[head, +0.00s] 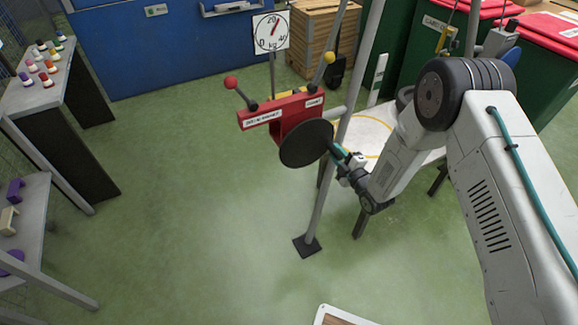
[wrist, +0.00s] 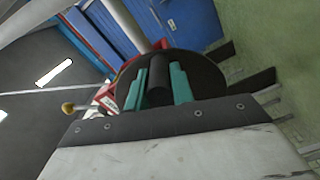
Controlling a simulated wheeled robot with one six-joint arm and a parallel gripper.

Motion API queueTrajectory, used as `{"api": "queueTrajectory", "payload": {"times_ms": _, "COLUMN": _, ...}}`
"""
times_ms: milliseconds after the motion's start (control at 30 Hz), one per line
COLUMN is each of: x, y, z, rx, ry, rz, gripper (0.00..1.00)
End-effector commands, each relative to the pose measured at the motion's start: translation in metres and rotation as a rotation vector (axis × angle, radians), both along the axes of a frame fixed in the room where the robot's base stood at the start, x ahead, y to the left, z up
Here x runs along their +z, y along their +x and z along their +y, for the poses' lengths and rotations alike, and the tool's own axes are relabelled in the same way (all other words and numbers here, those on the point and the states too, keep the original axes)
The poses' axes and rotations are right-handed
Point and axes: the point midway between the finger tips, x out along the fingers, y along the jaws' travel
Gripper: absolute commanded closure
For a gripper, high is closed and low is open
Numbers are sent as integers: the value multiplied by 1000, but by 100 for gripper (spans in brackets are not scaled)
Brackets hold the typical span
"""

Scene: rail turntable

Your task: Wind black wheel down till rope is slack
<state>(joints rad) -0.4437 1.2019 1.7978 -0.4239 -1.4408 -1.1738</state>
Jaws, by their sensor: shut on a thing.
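The black wheel (head: 305,143) is a flat disc on the front of a red winch housing (head: 288,116), which is mounted on a grey post. In the wrist view the wheel (wrist: 208,76) is behind the fingers. My gripper (head: 337,151) is at the right side of the wheel. In the wrist view its two teal fingers (wrist: 157,84) are shut on the wheel's black handle (wrist: 158,90), one finger on each side. A yellow hook (head: 446,39) hangs on thin lines at upper right. I cannot tell whether the rope is taut.
A round dial (head: 271,31) marked in kg stands behind, its red needle pointing up and right. The housing carries a red-knobbed lever (head: 232,84) and a yellow-knobbed lever (head: 328,59).

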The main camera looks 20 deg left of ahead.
Motion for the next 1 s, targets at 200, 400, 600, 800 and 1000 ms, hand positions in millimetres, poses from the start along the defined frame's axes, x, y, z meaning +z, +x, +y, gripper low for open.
{"api": "queueTrajectory", "payload": {"times_ms": 200, "x": 1, "y": 1, "z": 0, "rx": -2, "ry": 2, "rz": 0, "gripper": 45}}
{"api": "queueTrajectory", "payload": {"times_ms": 400, "x": 0, "y": -1, "z": 0, "rx": 1, "ry": 2, "rz": 1, "gripper": 45}}
{"api": "queueTrajectory", "payload": {"times_ms": 600, "x": 0, "y": -8, "z": -11, "rx": -1, "ry": 0, "rz": 2, "gripper": 45}}
{"api": "queueTrajectory", "payload": {"times_ms": 800, "x": 0, "y": -19, "z": -23, "rx": 0, "ry": 1, "rz": 3, "gripper": 45}}
{"api": "queueTrajectory", "payload": {"times_ms": 1000, "x": 0, "y": -29, "z": -35, "rx": -1, "ry": 1, "rz": 2, "gripper": 45}}
